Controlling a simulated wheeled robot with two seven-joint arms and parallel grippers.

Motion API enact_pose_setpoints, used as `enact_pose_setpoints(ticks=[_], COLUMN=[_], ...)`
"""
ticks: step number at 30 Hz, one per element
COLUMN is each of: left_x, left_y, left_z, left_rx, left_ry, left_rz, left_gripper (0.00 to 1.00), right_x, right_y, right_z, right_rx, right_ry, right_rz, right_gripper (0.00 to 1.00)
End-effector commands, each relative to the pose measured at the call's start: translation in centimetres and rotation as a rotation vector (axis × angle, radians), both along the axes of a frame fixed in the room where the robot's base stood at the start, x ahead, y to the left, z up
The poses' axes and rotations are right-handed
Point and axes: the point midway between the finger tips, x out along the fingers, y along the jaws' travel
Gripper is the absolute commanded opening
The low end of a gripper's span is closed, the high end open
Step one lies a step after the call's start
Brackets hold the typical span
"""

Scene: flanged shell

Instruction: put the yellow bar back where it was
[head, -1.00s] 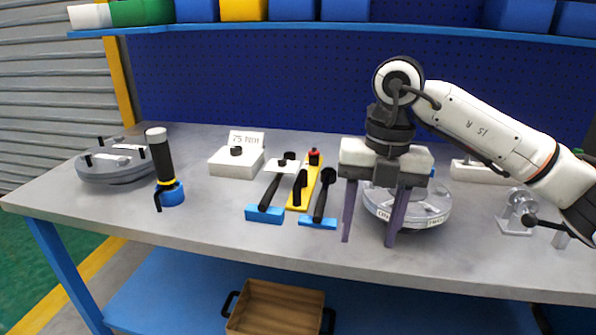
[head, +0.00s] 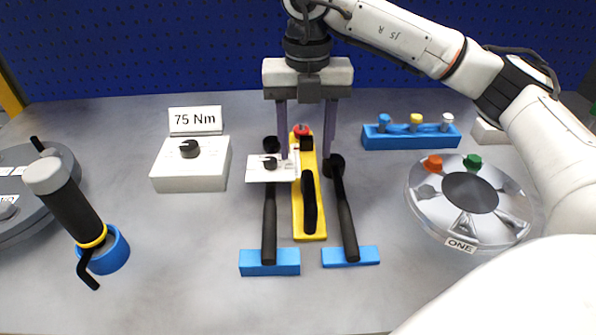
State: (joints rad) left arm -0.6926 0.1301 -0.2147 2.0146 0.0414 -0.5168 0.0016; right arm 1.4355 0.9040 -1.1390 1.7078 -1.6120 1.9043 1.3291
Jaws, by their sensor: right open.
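The yellow bar (head: 298,215) lies flat on the table, lengthwise away from me, with a black handle (head: 309,200) near its close end and a red knob (head: 302,129) at its far end. My right gripper (head: 306,155) points down over the bar's far part. Its two fingers are spread, one on each side of the bar in this view, with nothing held. I cannot tell how high the fingertips are above the table. My left gripper is out of view. The round silver flanged shell (head: 425,200), labelled ONE, sits to the right.
Black-handled tools with blue blocks (head: 270,263) (head: 350,256) flank the bar closely. A small white plate with a knob (head: 258,175) lies against its left side. A white box (head: 190,170), a dark-handled tool in a blue ring (head: 110,255) and a blue rack (head: 410,140) stand farther off.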

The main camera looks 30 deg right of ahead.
Motion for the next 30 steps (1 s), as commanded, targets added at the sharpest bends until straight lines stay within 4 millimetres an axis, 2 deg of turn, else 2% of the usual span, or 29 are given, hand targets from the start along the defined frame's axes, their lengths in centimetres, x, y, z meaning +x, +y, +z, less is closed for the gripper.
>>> enact_pose_setpoints(ticks=[1, 8, 15, 19, 25, 26, 30], left_x=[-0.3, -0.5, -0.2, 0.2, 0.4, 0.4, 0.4], left_y=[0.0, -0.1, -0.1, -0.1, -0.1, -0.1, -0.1], left_z=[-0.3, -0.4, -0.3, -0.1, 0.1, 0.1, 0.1], left_rx=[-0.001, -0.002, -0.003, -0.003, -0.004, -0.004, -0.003], left_ry=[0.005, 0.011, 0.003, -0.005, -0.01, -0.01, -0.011], left_rz=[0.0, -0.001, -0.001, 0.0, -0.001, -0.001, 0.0], left_gripper=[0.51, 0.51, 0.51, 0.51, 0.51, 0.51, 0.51], right_x=[-0.1, 0.0, 0.3, 0.3, 0.3, 0.3, 0.3], right_y=[-0.1, -0.1, -0.3, -0.3, -0.3, -0.3, -0.3], right_z=[-0.8, -2.6, -6.2, -7.0, -7.0, -7.0, -7.0], right_rx=[-0.002, 0.0, -0.001, 0.0, 0.0, 0.0, 0.0], right_ry=[0.003, 0.001, 0.002, 0.0, 0.0, 0.0, 0.0], right_rz=[0.0, 0.0, 0.001, 0.001, 0.001, 0.001, 0.001], right_gripper=[0.48, 0.48, 0.48, 0.48, 0.48, 0.47, 0.23])
